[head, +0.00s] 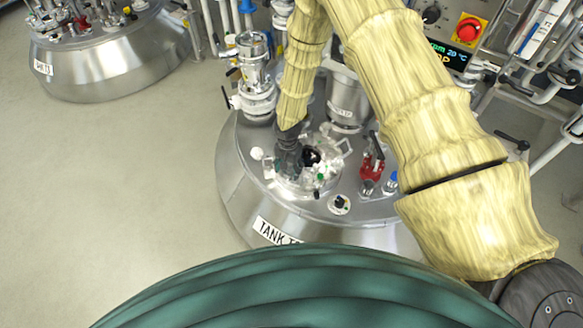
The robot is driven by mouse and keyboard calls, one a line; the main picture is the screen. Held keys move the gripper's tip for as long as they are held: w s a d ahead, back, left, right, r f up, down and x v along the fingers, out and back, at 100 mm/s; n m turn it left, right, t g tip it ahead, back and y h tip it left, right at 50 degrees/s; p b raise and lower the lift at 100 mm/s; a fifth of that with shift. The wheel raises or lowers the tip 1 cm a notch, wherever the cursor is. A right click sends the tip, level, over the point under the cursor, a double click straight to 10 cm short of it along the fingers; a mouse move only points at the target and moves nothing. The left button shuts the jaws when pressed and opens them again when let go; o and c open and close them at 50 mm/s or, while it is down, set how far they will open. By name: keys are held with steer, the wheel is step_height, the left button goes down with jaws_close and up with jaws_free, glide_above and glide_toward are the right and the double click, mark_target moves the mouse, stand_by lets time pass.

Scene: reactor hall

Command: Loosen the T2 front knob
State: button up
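The steel tank (235,195) stands in the middle of the head view, with a label (278,232) reading "TANK T"; the rest of the label is cut off. On its lid is a round hatch (300,187) with pale fittings around its rim and a small green spot on its front right. My gripper (288,172) points down over the left side of the hatch, close to a dark round part (312,157). Its fingertips are small and merge with the hatch fittings, so I cannot tell contact or opening. I cannot tell for certain which fitting is the front knob.
A red-handled valve (372,165) and a small round black-and-white fitting (340,204) sit right of the hatch. A steel valve column (254,75) stands behind left. A control panel (460,35) with a red button is at the back right. Open floor lies left.

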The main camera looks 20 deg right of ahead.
mark_target(289, 170)
steer(key=shift+s+d, duration=0.1)
steer(key=shift+r, duration=6)
steer(key=shift+f, duration=0.1)
step_height(289, 170, down, 12)
steer(key=m+b, duration=1.5)
steer(key=m, duration=0.7)
steer(key=shift+b, duration=0.35)
steer(key=c, duration=1)
